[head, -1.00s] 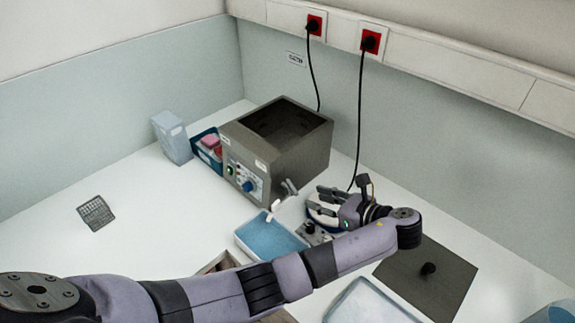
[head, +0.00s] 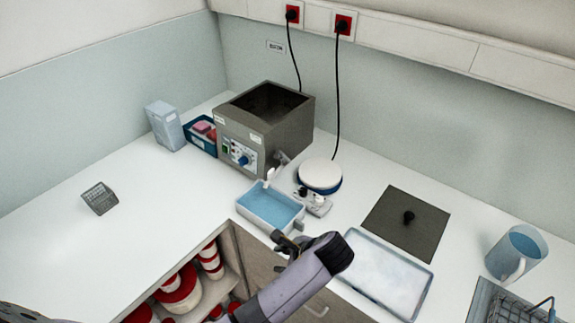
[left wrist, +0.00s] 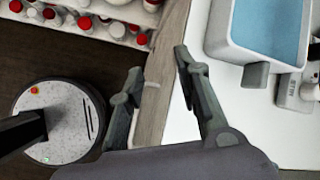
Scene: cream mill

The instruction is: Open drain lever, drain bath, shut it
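The grey metal bath (head: 265,133) stands against the back wall with its top open. Its interior looks dark, and I cannot tell whether water is in it. The drain lever (head: 282,158) and pale spout (head: 269,176) are at its front right corner; the lever's setting is too small to tell. A white tub (head: 242,212) with blue liquid is below the spout, and its corner also shows in the left wrist view (left wrist: 222,35). My left gripper (head: 287,243) is by the counter's front edge, in front of the tub. In the left wrist view its fingers (left wrist: 157,72) are apart and empty.
A round white-topped device (head: 320,174) and a small control box (head: 314,203) stand right of the tub. A grey lid (head: 408,222) and a shallow tray (head: 388,277) lie further right, with a jug (head: 517,252) beyond. Open shelves (head: 199,284) hold red-capped containers below.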

